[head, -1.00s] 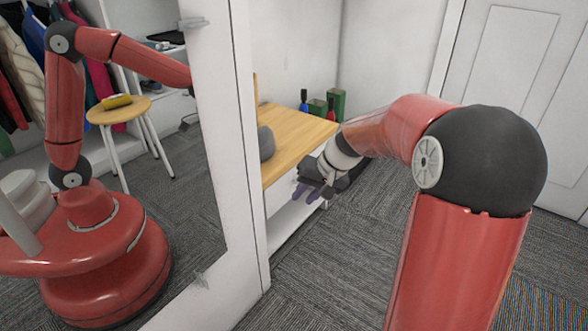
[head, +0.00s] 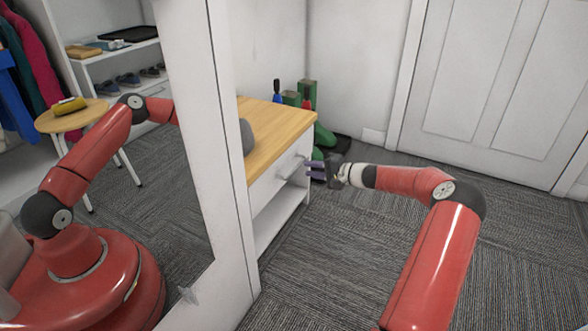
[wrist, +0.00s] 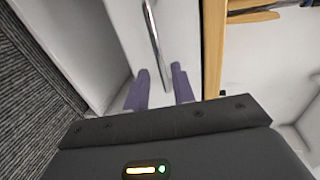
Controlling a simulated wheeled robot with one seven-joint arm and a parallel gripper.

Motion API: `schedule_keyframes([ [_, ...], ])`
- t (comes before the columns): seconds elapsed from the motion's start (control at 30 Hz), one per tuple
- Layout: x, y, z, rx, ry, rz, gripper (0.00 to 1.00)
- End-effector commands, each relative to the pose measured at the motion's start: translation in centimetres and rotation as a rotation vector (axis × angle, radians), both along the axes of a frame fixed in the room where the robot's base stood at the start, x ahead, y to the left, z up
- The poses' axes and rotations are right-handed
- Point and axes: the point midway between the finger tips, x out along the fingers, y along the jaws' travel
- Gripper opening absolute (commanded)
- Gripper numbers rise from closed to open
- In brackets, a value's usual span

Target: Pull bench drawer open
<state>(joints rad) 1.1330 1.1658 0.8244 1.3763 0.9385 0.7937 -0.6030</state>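The bench (head: 276,126) has a wooden top and white sides, and stands against the wall right of the mirror. Its white drawer (head: 268,187) looks closed, with a metal bar handle (head: 291,167) on the front. My gripper (head: 312,168) is just in front of the handle, its purple fingers pointing at the drawer. In the wrist view the two fingers of my gripper (wrist: 160,69) are apart, and the bar handle (wrist: 154,42) runs lengthwise ahead, its near end showing between them. I cannot tell whether they touch it.
A tall white-framed mirror (head: 213,150) stands at the left, close to the bench. A grey rounded object (head: 247,137) sits on the bench top. Green containers (head: 308,92) stand behind the bench by the wall. The carpet (head: 330,260) in front of the bench is clear. A white door (head: 480,85) is at the back right.

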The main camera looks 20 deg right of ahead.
Motion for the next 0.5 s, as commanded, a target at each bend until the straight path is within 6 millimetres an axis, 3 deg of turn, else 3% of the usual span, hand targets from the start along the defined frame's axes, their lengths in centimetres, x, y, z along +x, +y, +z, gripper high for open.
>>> schedule_keyframes([
  [0.3, 3.8, 3.1, -1.1, -0.001, 0.002, 0.002, 0.25],
  [0.5, 4.6, 3.7, -1.2, -0.001, 0.002, 0.002, 0.25],
])
